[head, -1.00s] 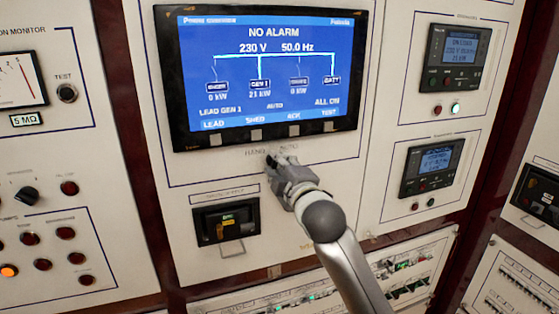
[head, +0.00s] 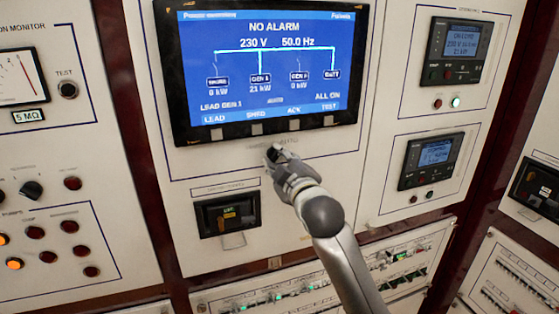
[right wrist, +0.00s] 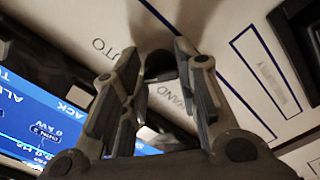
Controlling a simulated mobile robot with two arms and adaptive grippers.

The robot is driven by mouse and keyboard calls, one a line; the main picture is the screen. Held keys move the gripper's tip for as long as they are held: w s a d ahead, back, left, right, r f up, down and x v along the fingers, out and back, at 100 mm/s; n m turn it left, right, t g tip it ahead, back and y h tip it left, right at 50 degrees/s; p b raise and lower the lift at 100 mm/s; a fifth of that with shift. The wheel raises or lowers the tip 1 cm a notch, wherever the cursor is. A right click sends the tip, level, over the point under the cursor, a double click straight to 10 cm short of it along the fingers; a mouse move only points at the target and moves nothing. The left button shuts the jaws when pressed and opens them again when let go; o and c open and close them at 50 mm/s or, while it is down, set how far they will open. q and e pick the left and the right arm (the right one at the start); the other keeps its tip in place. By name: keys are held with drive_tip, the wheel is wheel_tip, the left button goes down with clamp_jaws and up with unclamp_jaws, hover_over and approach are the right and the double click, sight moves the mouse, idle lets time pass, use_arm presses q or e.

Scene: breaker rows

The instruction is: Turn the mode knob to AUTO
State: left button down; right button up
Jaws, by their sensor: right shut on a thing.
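The mode knob (right wrist: 160,65) is a small dark knob on the white panel below the big screen. Which label the knob points to cannot be told. My left gripper is not in view.
The blue screen (head: 265,70) reads NO ALARM just above the gripper. A dark breaker unit (head: 228,213) is below left. Two small meters (head: 453,50) are on the right panel. Lamps and a selector knob (head: 31,190) are on the left panel.

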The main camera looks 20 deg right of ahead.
drive_tip(key=shift+f, duration=0.1)
drive_tip(key=o, duration=1)
drive_tip(key=shift+s, duration=0.1)
drive_tip(key=s, duration=1.1)
drive_tip(key=shift+s+d, duration=0.2)
drive_tip(key=shift+s, duration=0.2)
